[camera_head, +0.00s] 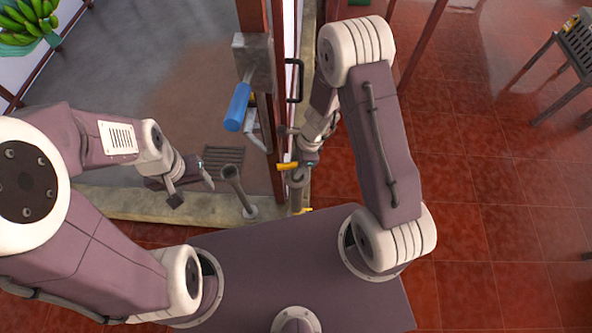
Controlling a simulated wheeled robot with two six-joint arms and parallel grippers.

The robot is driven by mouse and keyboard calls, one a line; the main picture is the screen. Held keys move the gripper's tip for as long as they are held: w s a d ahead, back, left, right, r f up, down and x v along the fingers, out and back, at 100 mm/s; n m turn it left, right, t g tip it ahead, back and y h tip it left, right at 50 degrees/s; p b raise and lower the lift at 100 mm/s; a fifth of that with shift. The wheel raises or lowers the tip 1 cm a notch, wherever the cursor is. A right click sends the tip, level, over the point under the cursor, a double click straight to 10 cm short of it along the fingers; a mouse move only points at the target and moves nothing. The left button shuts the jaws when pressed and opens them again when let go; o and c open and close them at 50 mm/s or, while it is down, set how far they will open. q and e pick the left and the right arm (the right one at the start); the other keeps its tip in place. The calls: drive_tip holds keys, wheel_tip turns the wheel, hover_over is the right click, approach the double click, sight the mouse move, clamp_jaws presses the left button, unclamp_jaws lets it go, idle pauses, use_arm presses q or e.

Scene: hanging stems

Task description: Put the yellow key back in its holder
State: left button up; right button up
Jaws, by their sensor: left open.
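A small yellow piece (288,165), which looks like the yellow key, shows beside the end of my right gripper (299,172). The gripper points down near the red-brown post, and its fingers are too small and overlapped to tell whether they hold the piece. My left gripper (191,189) is open and empty, left of the flared tube.
A grey box with a blue-handled lever (238,107) is fixed to the red-brown post (278,60), with a black pull handle (295,80) beside it.

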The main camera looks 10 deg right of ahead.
clamp_jaws()
drive_tip(key=shift+r, duration=0.15)
drive_tip(key=shift+a+r+p+v, duration=0.1)
drive_tip(key=shift+a+p+v, duration=0.2)
drive_tip(key=shift+p+v, duration=0.9)
drive_tip(key=shift+a+r+p+v, duration=0.1)
drive_tip(key=shift+a+p+v, duration=0.15)
drive_tip(key=shift+p+v, duration=0.9)
drive_tip(key=shift+a+p+v, duration=0.3)
drive_tip(key=shift+p+v, duration=0.9)
